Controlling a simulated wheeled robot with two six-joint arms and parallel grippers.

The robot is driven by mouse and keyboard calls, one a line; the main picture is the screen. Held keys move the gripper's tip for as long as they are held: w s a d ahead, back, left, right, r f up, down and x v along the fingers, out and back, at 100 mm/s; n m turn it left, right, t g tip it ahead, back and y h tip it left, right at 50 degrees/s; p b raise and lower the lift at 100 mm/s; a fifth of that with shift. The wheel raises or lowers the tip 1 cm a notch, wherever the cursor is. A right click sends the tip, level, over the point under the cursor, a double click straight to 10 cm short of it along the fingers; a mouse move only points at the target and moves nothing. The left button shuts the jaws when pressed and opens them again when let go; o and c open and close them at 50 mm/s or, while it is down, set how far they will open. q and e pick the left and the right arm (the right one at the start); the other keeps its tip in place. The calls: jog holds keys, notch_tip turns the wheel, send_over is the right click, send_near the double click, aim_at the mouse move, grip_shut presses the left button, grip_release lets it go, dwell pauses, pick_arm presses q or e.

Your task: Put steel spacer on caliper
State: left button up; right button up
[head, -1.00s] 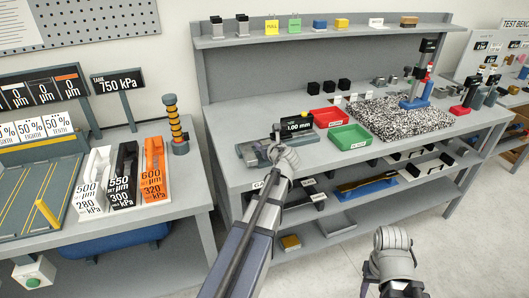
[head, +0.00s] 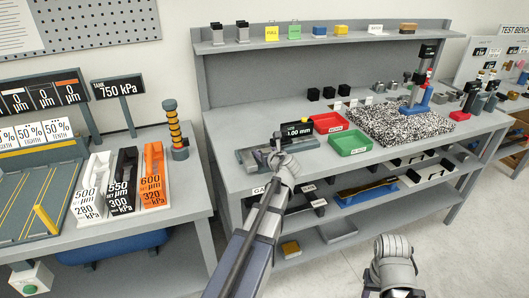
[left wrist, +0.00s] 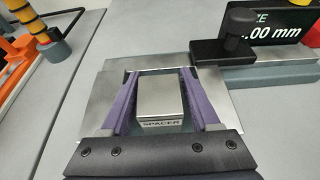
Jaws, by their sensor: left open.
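The steel spacer (left wrist: 160,95) is a small metal block with the word SPACER on its front. It stands on a flat metal plate (left wrist: 92,88) at the caliper. My left gripper (left wrist: 158,85) is open, with one purple finger on each side of the spacer and gaps visible between. The caliper has a black head (left wrist: 235,48) and a dark display (left wrist: 275,28) reading partly ".00 mm". In the head view, my left gripper (head: 274,152) covers the spacer, beside the caliper display (head: 297,131). My right gripper (head: 392,268) is at the bottom; its fingers are not clear.
A red tray (head: 326,122) and a green tray (head: 349,140) lie right of the caliper. Beyond is a speckled plate (head: 400,125) with a stand (head: 418,95). On the left table are white, black and orange holders (head: 153,175). An upper shelf (head: 330,38) holds small blocks.

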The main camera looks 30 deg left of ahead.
pick_arm(q)
jog(key=p+v, duration=0.4)
jog(key=v, duration=0.7)
jog(key=shift+s+d+r, duration=0.15)
jog(key=shift+s+r, duration=0.05)
jog(key=s+d+f+n+g+h, duration=0.3)
jog(key=s+d+n, duration=0.3)
jog(key=d, duration=0.3)
jog(key=s+d+f+n+g+h, duration=0.3)
jog(key=s+d+f+n, duration=0.3)
jog(key=d, duration=0.4)
jog(key=s+d+f+n+g+h, duration=0.3)
jog(key=s+d+f+n, duration=0.1)
jog(key=s+d+n, duration=0.4)
jog(key=shift+d+f+n, duration=0.25)
jog(key=shift+d+n, duration=0.6)
jog(key=shift+n, duration=0.25)
